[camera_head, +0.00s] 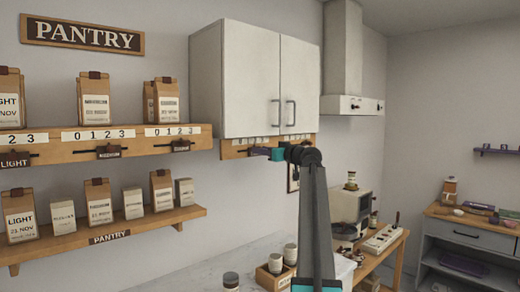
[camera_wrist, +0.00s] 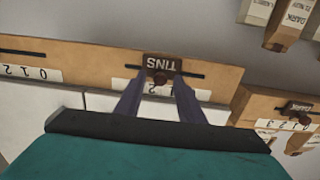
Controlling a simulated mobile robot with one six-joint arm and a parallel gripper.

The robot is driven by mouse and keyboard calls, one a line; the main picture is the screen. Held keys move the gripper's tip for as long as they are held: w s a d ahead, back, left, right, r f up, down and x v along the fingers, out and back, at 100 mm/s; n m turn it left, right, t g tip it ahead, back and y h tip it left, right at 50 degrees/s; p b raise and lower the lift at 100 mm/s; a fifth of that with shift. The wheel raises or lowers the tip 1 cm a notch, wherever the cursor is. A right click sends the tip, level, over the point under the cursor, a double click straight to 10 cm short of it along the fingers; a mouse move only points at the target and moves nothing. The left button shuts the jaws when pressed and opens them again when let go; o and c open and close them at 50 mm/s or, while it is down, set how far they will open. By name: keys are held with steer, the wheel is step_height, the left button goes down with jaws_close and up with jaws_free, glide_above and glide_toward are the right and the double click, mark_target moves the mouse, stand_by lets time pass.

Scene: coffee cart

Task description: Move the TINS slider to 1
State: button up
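The TINS slider (camera_wrist: 161,62) is a dark brown tag with a round red-brown knob on a wooden rail (camera_wrist: 105,58), and its lettering appears upside down in the wrist view. A dark slot runs out on both sides of the tag. A white number strip lies by the knob, partly hidden by my fingers; a 2 seems visible, but I cannot tell the slider's exact setting. My gripper (camera_wrist: 160,84) has one purple finger on each side of the knob, with gaps visible. In the head view, my gripper (camera_head: 260,152) is at the rail under the wall cabinet, hiding the slider.
The white wall cabinet (camera_head: 255,80) is directly above the rail. Pantry shelves (camera_head: 60,155) with bags and other sliders are at left. Another number strip (camera_wrist: 35,72) and a DARK slider (camera_wrist: 293,110) flank the TINS slider. A counter with cups (camera_head: 290,254) is below.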

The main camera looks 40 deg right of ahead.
mark_target(249, 150)
steer(key=shift+w, duration=0.4)
jaws_close()
steer(key=shift+w+a+b, duration=0.1)
steer(key=shift+a+b, duration=1.05)
steer(key=shift+a, duration=0.35)
